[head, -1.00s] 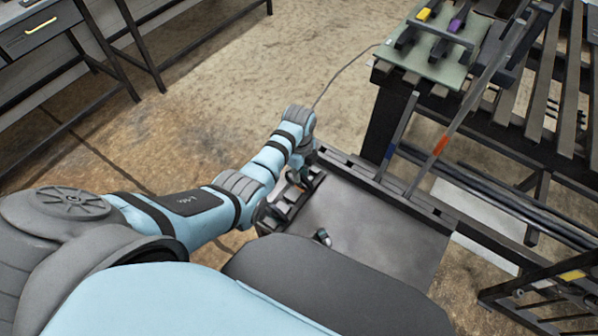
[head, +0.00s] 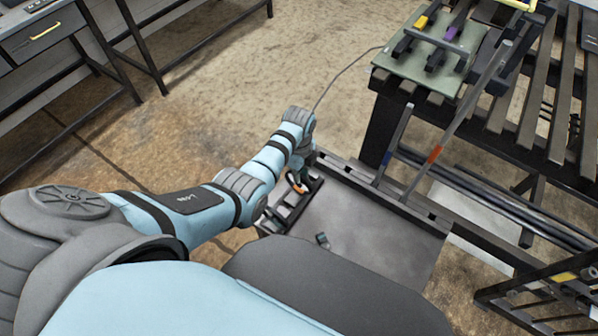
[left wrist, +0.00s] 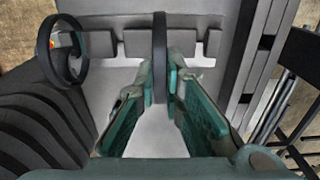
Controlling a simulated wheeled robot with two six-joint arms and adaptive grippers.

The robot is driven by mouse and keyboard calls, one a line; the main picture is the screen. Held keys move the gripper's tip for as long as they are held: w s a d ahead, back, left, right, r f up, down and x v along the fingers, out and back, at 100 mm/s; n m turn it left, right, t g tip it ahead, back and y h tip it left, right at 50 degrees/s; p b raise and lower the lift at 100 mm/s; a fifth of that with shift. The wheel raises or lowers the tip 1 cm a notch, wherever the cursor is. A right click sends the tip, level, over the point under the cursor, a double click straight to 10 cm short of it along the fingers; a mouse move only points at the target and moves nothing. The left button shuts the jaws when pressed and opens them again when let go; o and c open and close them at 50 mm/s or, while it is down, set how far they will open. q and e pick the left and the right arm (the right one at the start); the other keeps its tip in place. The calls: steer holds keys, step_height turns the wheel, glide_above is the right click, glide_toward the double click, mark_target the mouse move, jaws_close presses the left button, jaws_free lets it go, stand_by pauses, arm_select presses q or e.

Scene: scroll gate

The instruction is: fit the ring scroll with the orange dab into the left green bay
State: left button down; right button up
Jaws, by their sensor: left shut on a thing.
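My left gripper (left wrist: 160,88) is shut on a dark ring scroll (left wrist: 160,45), seen edge-on between its green fingertips. No dab shows on this face in the left wrist view. A second dark ring (left wrist: 43,50) stands to the left there, with a small orange-red spot on it. In the head view my left gripper (head: 302,172) is over the tray's far-left corner, with an orange patch (head: 299,187) right below it. I cannot tell which ring bears that patch. I cannot make out a left green bay. My right gripper cannot be made out.
The grey tray (head: 375,225) is mostly bare, with a dark rail (head: 420,205) along its far side. A small grey-green piece (head: 322,240) shows at its near edge. A green board (head: 425,65) lies on the slatted table.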

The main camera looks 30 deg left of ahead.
arm_select(q)
step_height(320, 180, up, 6)
steer(key=p, duration=0.6)
steer(key=shift+r+p, duration=0.15)
steer(key=shift+p, duration=0.2)
steer(key=shift+r, duration=1.35)
